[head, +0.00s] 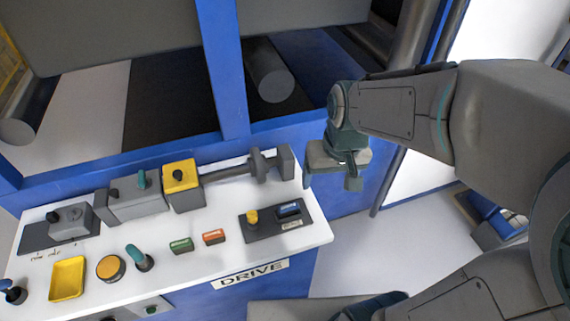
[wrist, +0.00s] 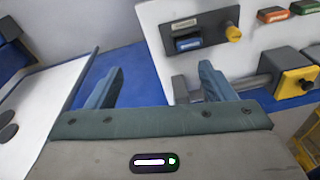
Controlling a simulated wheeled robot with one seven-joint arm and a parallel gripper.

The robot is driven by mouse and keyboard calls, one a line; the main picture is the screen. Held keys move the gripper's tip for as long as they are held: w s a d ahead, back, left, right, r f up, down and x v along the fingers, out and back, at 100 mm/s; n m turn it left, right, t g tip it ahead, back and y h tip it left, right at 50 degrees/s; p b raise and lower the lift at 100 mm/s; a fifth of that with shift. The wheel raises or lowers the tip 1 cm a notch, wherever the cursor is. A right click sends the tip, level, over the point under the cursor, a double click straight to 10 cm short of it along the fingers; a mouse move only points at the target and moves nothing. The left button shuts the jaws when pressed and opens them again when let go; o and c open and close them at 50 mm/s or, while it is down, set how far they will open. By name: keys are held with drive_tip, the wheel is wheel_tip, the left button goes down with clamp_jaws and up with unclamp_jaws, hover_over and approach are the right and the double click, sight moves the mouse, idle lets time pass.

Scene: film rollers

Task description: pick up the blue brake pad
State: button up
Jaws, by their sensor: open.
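The blue brake pad (head: 289,210) sits on a dark grey tray (head: 268,233) at the right end of the white panel top. A yellow knobbed piece (head: 252,216) stands beside it on the same tray. In the wrist view the blue pad (wrist: 188,43) shows above and to the right of the space between my fingers. My gripper (head: 331,181) is open and empty, held up by the panel's right end, apart from the pad. Its two fingers also show in the wrist view (wrist: 159,84), with blue and pale surfaces behind them.
The white panel (head: 210,262) carries a red block (head: 213,237), a green block (head: 181,245), a yellow tray (head: 67,278) and several knobs. A grey shaft with a disc (head: 258,165) lies along its back edge, near my gripper. A blue frame post (head: 222,70) rises behind.

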drive_tip(key=w+a+f+n+g+p, duration=0.1)
drive_tip(key=w+a+f+n+p, duration=0.2)
drive_tip(key=w+a, duration=0.35)
hover_over(288, 205)
drive_tip(key=shift+m+h, duration=0.3)
drive_tip(key=shift+m, duration=0.1)
drive_tip(key=f, duration=1)
drive_tip(key=shift+d+f, duration=0.2)
drive_tip(key=shift+f, duration=0.1)
drive_tip(key=shift+a+f+p, duration=0.2)
drive_tip(key=shift+f+p, duration=0.15)
drive_tip(key=shift+f, duration=2.3)
drive_tip(key=c, duration=1.2)
